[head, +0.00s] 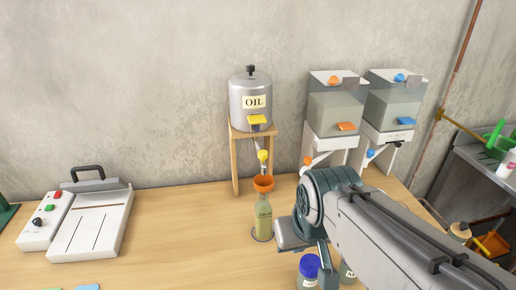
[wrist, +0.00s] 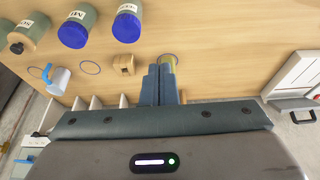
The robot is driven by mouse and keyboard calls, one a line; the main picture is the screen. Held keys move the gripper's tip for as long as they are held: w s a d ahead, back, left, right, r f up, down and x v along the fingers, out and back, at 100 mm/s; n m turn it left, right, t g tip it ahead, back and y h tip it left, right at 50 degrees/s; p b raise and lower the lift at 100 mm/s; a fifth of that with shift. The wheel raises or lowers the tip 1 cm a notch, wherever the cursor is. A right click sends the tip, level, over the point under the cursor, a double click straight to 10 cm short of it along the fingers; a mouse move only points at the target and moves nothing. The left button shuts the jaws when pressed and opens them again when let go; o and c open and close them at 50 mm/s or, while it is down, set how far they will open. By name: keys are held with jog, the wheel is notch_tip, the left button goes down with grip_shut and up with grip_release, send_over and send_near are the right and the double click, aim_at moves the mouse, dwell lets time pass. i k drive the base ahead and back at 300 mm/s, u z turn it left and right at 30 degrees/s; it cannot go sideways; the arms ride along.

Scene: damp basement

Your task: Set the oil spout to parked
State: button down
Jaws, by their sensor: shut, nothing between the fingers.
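The grey metal oil drum (head: 250,98), labelled OIL, stands on a wooden stand (head: 235,165) against the wall. A yellow flap or handle (head: 257,119) sits on its front, below the label. The oil spout (head: 257,144) hangs below the drum with a yellow piece (head: 263,155) near its lower end, just above an orange funnel (head: 263,183). The funnel sits in the neck of a greenish bottle (head: 264,217) on the table. My gripper (wrist: 160,72) is shut and empty. In the head view it is right of the bottle, its fingers not clear there.
Two clear tanks (head: 337,108) (head: 392,106) with orange and blue taps stand on white brackets at right. Blue-lidded jars (head: 308,266) (wrist: 78,30) stand near my arm. A white sealer-like device (head: 95,222) is at left. The table (head: 185,225) between it and the bottle is clear.

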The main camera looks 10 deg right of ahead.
aim_at(262, 154)
jog(key=k, duration=0.5)
jog(key=u, duration=1)
jog(key=k, duration=0.7)
jog(key=z, duration=1.05)
jog(key=i, duration=1)
jog(key=u, duration=0.05)
